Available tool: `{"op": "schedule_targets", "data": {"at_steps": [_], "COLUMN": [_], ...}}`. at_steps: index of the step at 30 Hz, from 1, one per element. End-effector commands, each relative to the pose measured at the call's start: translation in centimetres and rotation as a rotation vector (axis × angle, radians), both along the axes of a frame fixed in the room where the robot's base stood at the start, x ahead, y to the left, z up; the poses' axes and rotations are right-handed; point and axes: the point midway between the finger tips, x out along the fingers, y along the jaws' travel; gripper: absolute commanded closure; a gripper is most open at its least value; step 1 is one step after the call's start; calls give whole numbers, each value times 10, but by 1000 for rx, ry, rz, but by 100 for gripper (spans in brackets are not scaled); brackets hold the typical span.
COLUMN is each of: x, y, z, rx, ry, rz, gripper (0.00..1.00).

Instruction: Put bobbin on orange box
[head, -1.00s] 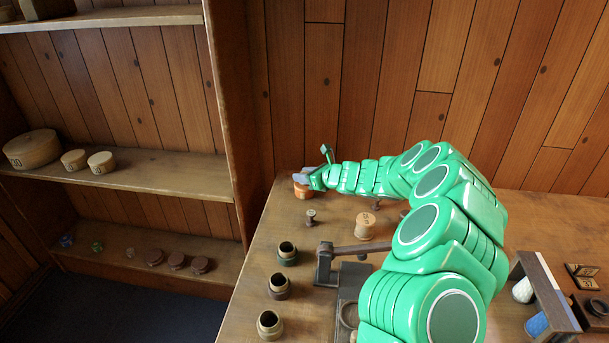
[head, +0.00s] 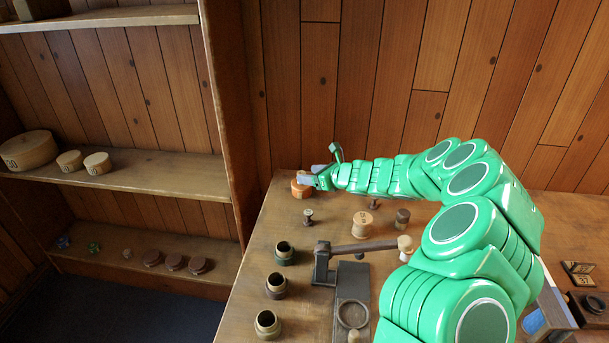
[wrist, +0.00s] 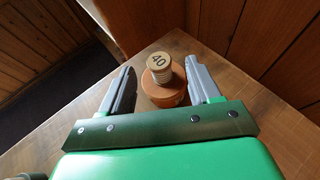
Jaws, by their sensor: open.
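A round orange box (head: 300,189) stands at the far left corner of the table. In the wrist view, the orange box (wrist: 164,92) has a pale wooden bobbin (wrist: 159,62) standing upright on its top. The bobbin has a ridged side and "40" on its upper face. My gripper (head: 311,178) is at the box in the head view, where the bobbin is hard to make out. In the wrist view, the grey fingers of my gripper (wrist: 160,72) are open, one on each side of the bobbin and box, with gaps showing.
A small spool (head: 308,217), a wide numbered spool (head: 362,226) and a brown spool (head: 402,218) stand on the table. Several dark jars (head: 275,286) line its left edge. A dark stand with a horizontal arm (head: 363,247) is nearer. Shelves (head: 130,177) are at left.

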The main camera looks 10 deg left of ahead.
Motion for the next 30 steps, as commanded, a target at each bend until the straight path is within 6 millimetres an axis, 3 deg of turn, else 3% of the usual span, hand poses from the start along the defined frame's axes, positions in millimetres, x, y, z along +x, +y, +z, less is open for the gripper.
{"op": "schedule_targets", "data": {"at_steps": [16, 30], "x": [-33, -40], "y": [-48, -55], "z": [25, 31], "rx": [3, 0], "ry": [0, -5], "rz": [1, 7], "gripper": [38, 38]}}
